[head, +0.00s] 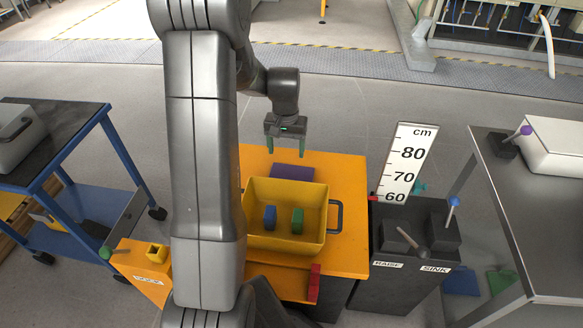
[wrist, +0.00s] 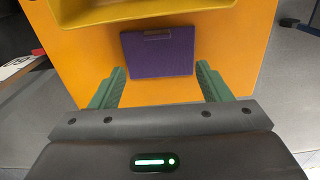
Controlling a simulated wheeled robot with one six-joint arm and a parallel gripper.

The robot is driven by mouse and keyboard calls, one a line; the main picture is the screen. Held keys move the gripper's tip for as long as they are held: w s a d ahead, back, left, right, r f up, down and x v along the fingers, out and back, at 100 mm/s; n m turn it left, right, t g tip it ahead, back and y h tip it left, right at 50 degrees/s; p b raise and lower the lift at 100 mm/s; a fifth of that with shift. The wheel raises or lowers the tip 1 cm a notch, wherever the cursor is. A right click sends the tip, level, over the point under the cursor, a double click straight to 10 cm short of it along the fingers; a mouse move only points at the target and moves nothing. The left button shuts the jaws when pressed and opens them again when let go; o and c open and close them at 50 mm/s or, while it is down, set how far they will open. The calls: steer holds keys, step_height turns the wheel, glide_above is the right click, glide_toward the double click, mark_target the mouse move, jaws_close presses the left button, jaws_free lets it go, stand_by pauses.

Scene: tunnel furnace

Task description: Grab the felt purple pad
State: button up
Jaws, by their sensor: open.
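The purple pad (head: 292,171) lies flat on the orange table top, just behind the yellow bin. In the wrist view the purple pad (wrist: 158,52) shows whole, with a small grey label near its upper edge. My gripper (head: 286,150) hangs above the table near the pad's far side, fingers pointing down. In the wrist view my gripper (wrist: 160,84) is open with green fingers apart and nothing between them. The pad appears beyond the fingertips, roughly centred between them, and I see no contact.
The yellow bin (head: 257,190) on the orange table (head: 352,228) holds a blue block (head: 270,216) and a green block (head: 297,221). A centimetre scale board (head: 404,165) stands to the right. A blue cart (head: 85,133) is at left.

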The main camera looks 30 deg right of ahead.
glide_toward(291, 174)
steer(key=s+a, duration=0.2)
steer(key=s+a+f, duration=0.1)
steer(key=a, duration=0.1)
steer(key=shift+s+b, duration=0.3)
steer(key=shift+s, duration=0.05)
steer(key=shift+s+d+f, duration=0.1)
steer(key=shift+d+f, duration=0.05)
steer(key=shift+f, duration=1.2)
steer(key=shift+s+d+f, duration=0.1)
steer(key=shift+f, duration=1.25)
steer(key=c, duration=1.1)
